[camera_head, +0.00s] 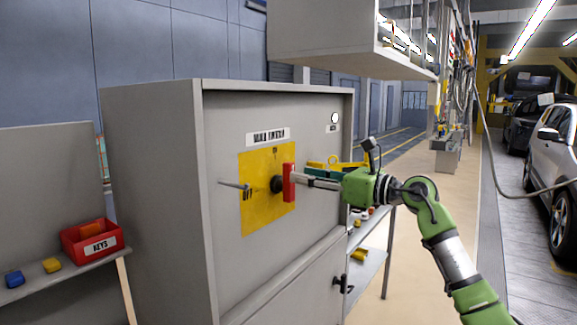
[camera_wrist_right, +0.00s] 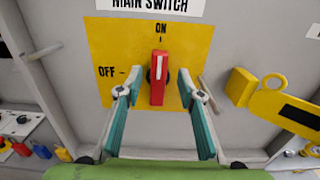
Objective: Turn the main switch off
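The main switch has a red handle (camera_head: 289,183) on a black hub (camera_head: 276,184), mounted on a yellow plate (camera_head: 255,215) on the grey cabinet front. In the right wrist view the red handle (camera_wrist_right: 158,78) stands upright, its top at the ON mark; OFF is printed to the left. My right gripper (camera_head: 302,180) reaches the switch from the right. In the right wrist view its teal-padded fingers (camera_wrist_right: 160,97) are open, one on each side of the handle, with gaps visible. My left gripper is in neither view.
A thin grey rod (camera_head: 235,185) sticks out left of the plate. A yellow part with a dark slot (camera_wrist_right: 288,106) is right of the fingers. A red KEYS bin (camera_head: 92,243) stands on the left shelf. A black door handle (camera_head: 342,284) is below.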

